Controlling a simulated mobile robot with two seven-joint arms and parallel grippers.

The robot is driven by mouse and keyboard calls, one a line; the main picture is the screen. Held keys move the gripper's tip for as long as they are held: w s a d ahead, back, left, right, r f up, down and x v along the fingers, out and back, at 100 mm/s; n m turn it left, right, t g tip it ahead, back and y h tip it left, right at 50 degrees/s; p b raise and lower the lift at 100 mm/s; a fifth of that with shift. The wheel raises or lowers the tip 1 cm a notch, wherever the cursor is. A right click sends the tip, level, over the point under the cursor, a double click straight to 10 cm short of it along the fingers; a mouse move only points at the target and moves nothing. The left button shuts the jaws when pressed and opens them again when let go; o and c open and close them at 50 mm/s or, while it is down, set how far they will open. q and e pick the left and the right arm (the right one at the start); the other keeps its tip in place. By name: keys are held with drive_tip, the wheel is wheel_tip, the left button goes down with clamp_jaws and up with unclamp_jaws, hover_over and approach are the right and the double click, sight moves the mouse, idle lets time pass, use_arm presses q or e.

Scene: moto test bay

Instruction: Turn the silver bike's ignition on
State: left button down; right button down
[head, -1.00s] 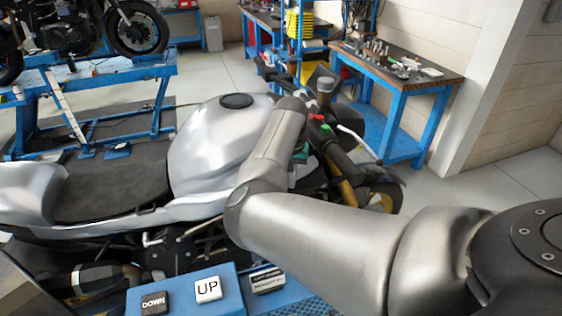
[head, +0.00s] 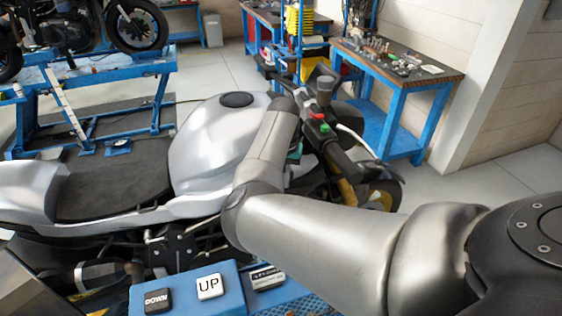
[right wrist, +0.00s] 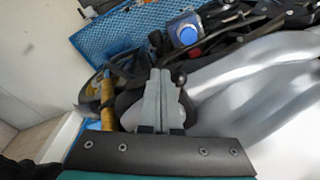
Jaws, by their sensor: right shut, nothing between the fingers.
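The silver bike (head: 212,150) stands with its seat to the left and its handlebar to the right in the head view. Its silver bodywork (right wrist: 265,85) fills the right of the right wrist view. My right arm reaches across the bike's front and hides part of the handlebar area. My right gripper (right wrist: 161,75) is shut and empty, its two grey fingers together over dark parts by the bodywork. My left gripper is not in view.
Red and green buttons (head: 320,121) show by the handlebar. A blue control box (head: 232,293) with DOWN and UP buttons is at the front. A blue workbench (head: 433,88) with small parts stands at the back right. Another bike sits on a blue lift (head: 90,82) at left.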

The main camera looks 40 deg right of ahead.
drive_tip(key=shift+a, duration=0.1)
drive_tip(key=shift+w+a+p, duration=0.3)
drive_tip(key=shift+w+a, duration=0.05)
drive_tip(key=shift+a, duration=0.1)
drive_tip(key=shift+w+a, duration=0.1)
idle(0.3)
drive_tip(key=shift+w+a, duration=0.5)
drive_tip(key=shift+w, duration=0.05)
drive_tip(key=shift+w+a, duration=0.3)
drive_tip(key=shift+w, duration=0.05)
idle(0.5)
drive_tip(key=shift+r, duration=0.1)
